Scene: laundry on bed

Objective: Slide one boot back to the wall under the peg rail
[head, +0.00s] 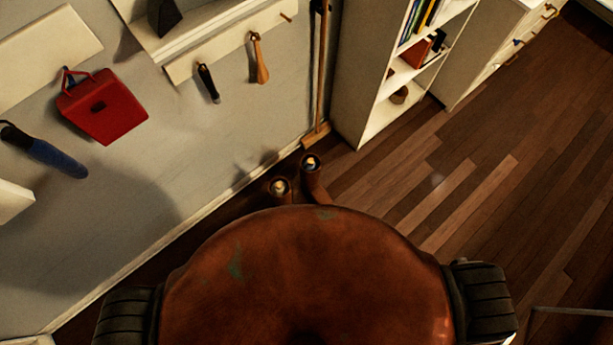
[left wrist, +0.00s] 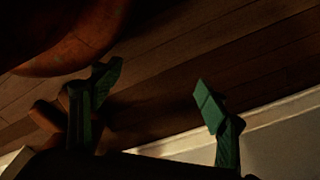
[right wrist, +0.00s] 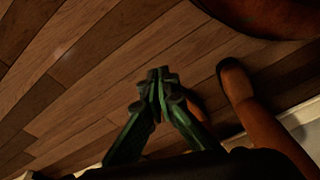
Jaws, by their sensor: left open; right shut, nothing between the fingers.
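Two brown boots stand side by side near the wall in the head view, the left boot (head: 281,190) and the right boot (head: 314,176); my rounded body hides their lower parts. The peg rail (head: 226,46) is on the wall above them. In the left wrist view my left gripper (left wrist: 155,86) is open and empty, with brown boot surface (left wrist: 48,116) beside its left finger. In the right wrist view my right gripper (right wrist: 160,80) is shut and empty. One boot (right wrist: 247,108) lies right of it, and part of another (right wrist: 194,100) shows just behind its fingers. Contact cannot be told.
A broom (head: 319,90) leans at the corner beside a white shelf unit (head: 369,115).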

